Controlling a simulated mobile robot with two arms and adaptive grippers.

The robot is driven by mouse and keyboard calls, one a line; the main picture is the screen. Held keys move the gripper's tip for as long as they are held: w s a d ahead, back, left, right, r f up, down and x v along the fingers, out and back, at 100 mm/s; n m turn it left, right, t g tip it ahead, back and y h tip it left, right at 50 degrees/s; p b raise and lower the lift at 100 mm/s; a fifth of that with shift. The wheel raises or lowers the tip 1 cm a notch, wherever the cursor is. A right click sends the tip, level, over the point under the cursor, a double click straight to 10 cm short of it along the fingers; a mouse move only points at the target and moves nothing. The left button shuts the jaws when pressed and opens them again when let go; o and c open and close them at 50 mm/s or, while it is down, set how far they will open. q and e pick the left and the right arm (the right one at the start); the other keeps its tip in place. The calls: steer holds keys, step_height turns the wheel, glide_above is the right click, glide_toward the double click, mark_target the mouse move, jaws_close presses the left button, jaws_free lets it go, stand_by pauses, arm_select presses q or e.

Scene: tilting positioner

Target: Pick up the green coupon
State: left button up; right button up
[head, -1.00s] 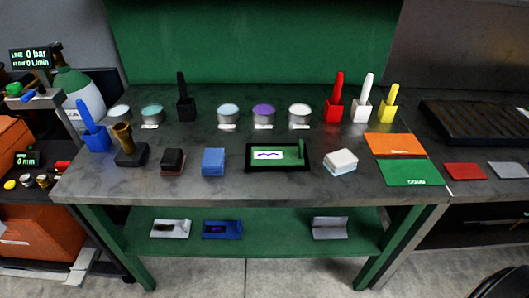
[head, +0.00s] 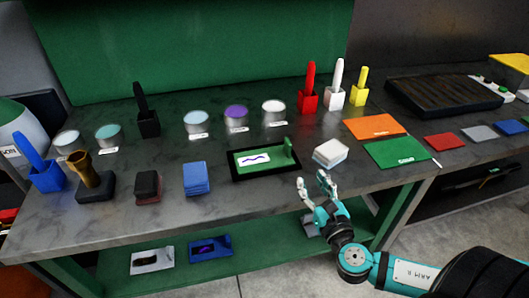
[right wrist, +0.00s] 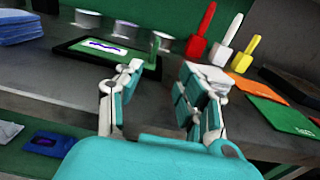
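A black-rimmed tray (head: 237,172) lies near the bench's front edge. It holds a flat green piece (head: 262,167) with a white patch bearing a dark squiggle, and a small upright green piece (head: 289,149) at its right end. Both also show in the right wrist view, ahead of the fingers. I cannot tell for sure which green piece is the coupon. My right gripper (head: 313,182) is open and empty at the bench's front edge, in front of the tray's right end. Its spread fingers show in the right wrist view (right wrist: 160,82). My left gripper is out of view.
A white block (head: 331,152) sits right of the tray, close to my right gripper. A blue stack (head: 197,178) is left of it. Green (head: 403,153) and orange (head: 375,127) mats lie right. Tins and coloured handled holders stand behind. A lower shelf (head: 270,246) runs underneath.

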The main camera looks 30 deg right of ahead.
glide_toward(290, 146)
steer(key=shift+w+d+p, duration=0.1)
steer(key=shift+d+p, duration=0.35)
steer(key=x, duration=0.6)
steer(key=shift+w+f+p, duration=0.2)
steer(key=shift+p, duration=0.2)
steer(key=x, duration=0.3)
steer(key=p+x, duration=0.1)
steer(key=shift+w+a, duration=0.3)
steer(key=shift+w, duration=0.15)
steer(key=shift+w+d, duration=0.1)
steer(key=shift+w, duration=0.2)
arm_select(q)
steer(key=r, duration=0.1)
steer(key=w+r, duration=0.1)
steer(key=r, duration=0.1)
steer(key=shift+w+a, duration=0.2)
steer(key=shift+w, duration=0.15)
arm_select(e)
steer(key=shift+s, duration=0.1)
steer(key=shift+c, duration=0.3)
jaws_close()
steer(key=shift+r, duration=0.25)
